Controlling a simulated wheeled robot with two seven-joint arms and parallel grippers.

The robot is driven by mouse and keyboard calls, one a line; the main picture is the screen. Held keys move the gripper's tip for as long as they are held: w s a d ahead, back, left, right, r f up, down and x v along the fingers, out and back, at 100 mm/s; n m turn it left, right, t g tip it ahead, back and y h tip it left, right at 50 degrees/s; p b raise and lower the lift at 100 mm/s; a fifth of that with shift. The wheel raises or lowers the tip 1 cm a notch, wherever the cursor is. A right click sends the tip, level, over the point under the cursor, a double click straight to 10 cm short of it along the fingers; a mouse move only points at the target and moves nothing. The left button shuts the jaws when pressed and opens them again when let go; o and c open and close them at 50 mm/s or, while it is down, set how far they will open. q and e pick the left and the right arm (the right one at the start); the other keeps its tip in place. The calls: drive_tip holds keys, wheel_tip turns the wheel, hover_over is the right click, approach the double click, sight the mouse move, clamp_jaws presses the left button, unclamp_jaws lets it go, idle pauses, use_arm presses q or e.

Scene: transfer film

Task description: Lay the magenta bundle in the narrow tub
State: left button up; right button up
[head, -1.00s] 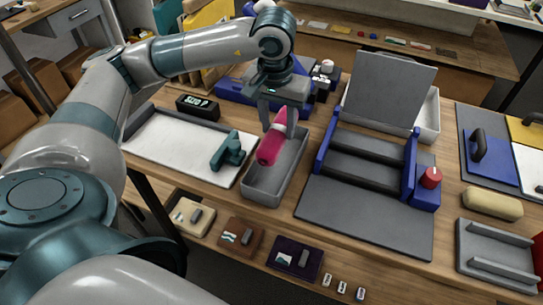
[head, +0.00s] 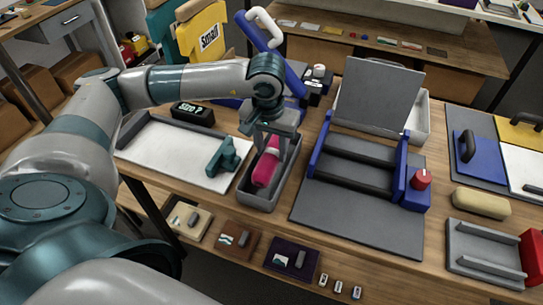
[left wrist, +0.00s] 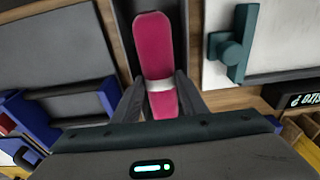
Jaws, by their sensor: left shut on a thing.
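The magenta bundle (head: 264,168), a long rounded roll with a pale band, is inside or just over the narrow grey tub (head: 258,197) in the head view. My left gripper (head: 270,150) points down at the tub and is shut on the bundle. In the left wrist view the bundle (left wrist: 153,50) lies lengthwise between the fingers, which grip near its white band. Part of the tub (left wrist: 124,40) shows beside it. I cannot tell whether the bundle touches the tub floor. My right gripper is not in view.
A white tray with a teal handled tool (head: 222,158) is left of the tub. A grey-and-blue press with a raised lid (head: 375,92) and red knob (head: 421,179) stands close on the right. A black display box (head: 192,113) is behind the tray.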

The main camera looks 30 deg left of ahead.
sight(271, 152)
use_arm(q)
drive_tip(key=shift+f, duration=0.1)
drive_tip(key=shift+f, duration=0.25)
wheel_tip(271, 152, down, 3)
drive_tip(key=shift+r+p, duration=0.15)
drive_tip(key=shift+p, duration=0.6)
drive_tip(key=shift+f, duration=0.2)
drive_tip(key=shift+f+b, duration=0.15)
drive_tip(key=shift+b, duration=0.2)
drive_tip(key=o, duration=0.8)
drive_tip(key=shift+o, duration=0.2)
